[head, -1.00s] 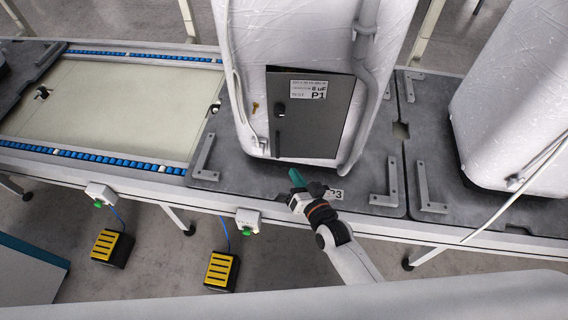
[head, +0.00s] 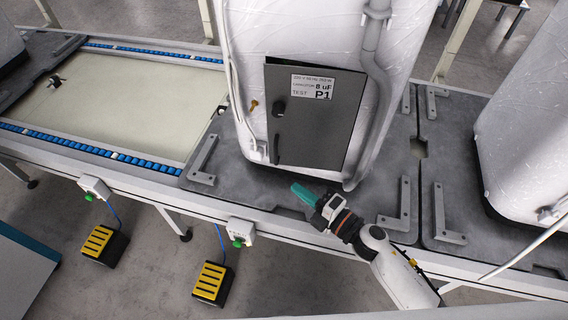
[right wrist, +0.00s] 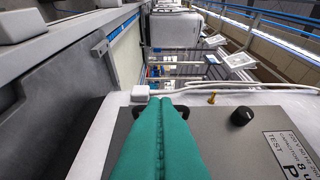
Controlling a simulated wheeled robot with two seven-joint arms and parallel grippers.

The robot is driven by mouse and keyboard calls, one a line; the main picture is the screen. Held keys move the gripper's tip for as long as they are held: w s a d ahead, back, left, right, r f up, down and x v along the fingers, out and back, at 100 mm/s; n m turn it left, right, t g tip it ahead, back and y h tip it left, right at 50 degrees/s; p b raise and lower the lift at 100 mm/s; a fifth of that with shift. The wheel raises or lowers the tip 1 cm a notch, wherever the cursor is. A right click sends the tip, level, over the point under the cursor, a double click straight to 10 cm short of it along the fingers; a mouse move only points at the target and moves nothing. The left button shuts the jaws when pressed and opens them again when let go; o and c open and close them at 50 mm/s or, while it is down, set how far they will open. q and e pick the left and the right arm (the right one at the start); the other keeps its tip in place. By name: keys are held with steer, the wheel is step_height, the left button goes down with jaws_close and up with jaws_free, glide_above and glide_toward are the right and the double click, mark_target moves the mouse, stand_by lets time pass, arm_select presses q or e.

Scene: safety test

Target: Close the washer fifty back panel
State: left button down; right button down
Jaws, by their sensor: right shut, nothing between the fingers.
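The washer (head: 235,30) stands wrapped in clear film on a dark pallet on the conveyor. Its dark grey back panel (head: 330,120) carries a white label reading P1, a black knob and a black handle near its left edge. The panel's top edge looks slightly off the washer body, but how far it stands open is hard to tell. My right gripper (head: 297,190) has teal fingers, shut and empty, below the panel's lower edge in the head view. In the right wrist view, the teal fingers (right wrist: 158,115) overlap the panel (right wrist: 225,130); contact cannot be told. My left gripper is out of view.
A grey pipe (head: 375,95) runs down the washer's right side. Metal corner brackets (head: 396,212) stand on the pallet. Another wrapped washer (head: 525,130) is at right. An empty conveyor section (head: 120,100) lies at left. Yellow pedals (head: 211,283) are on the floor.

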steer(key=w+a, duration=0.4)
steer(key=w, duration=0.4)
steer(key=shift+p, duration=0.35)
steer(key=shift+f, duration=0.1)
